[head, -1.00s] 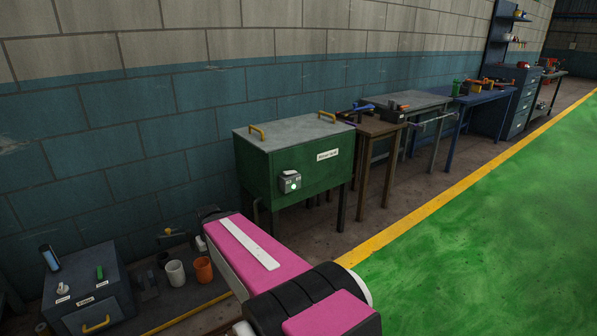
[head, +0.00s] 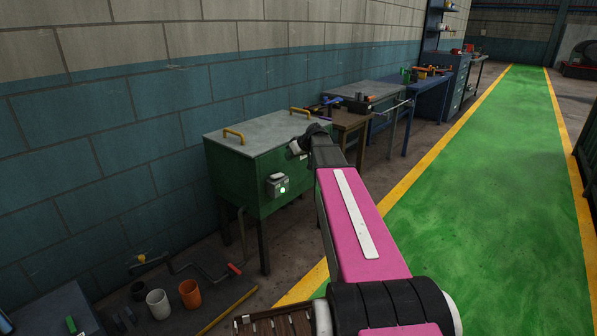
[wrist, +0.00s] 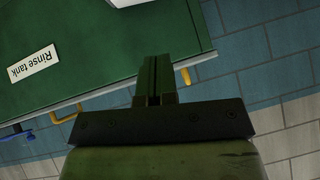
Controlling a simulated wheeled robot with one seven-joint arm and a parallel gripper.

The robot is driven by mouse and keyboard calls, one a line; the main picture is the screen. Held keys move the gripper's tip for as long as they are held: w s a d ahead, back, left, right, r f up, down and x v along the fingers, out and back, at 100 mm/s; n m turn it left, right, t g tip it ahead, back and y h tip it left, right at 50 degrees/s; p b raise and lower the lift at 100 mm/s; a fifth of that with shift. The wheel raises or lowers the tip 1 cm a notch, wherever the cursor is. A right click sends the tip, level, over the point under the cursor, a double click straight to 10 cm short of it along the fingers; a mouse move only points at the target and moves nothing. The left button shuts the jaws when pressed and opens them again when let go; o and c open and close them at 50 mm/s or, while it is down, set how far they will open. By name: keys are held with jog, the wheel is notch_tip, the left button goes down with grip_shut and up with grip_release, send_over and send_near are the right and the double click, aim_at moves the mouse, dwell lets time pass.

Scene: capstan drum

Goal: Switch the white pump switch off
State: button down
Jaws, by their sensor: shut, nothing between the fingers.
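The switch (head: 277,186) is a small pale box with a white top on the front of the green tank (head: 238,184). A green light glows on its face. The position of its rocker is too small to tell. My gripper shows in the wrist view (wrist: 154,66), its two dark fingers shut together with nothing between them. It is in front of the tank, and the label "Rinse tank" (wrist: 34,72) is to its left in that view. A white edge (wrist: 124,2) at the top of the wrist view may be the switch box. In the head view the fingertips are hidden behind my arm.
Yellow handles (head: 234,136) stand on the tank's grey lid. Benches with tools (head: 352,125) line the wall behind. A white cup (head: 158,305), an orange cup (head: 189,294) and a red-handled crank (head: 233,269) are low at left. The green floor (head: 470,215) is clear.

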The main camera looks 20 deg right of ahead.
jog(key=shift+w+d+r, duration=0.25)
jog(key=shift+d+r, duration=0.1)
jog(key=shift+d, duration=0.4)
send_over(274, 176)
jog(key=s+d, duration=0.1)
jog(key=d, duration=0.2)
notch_tip(274, 176, down, 7)
jog(key=shift+a+r, duration=0.1)
jog(key=shift+a, duration=0.05)
jog(key=f, duration=0.3)
jog(key=shift+s+a, duration=0.15)
jog(key=shift+a, duration=0.15)
jog(key=shift+a+f, duration=0.1)
jog(key=shift+f, duration=0.5)
jog(key=shift+s, duration=0.1)
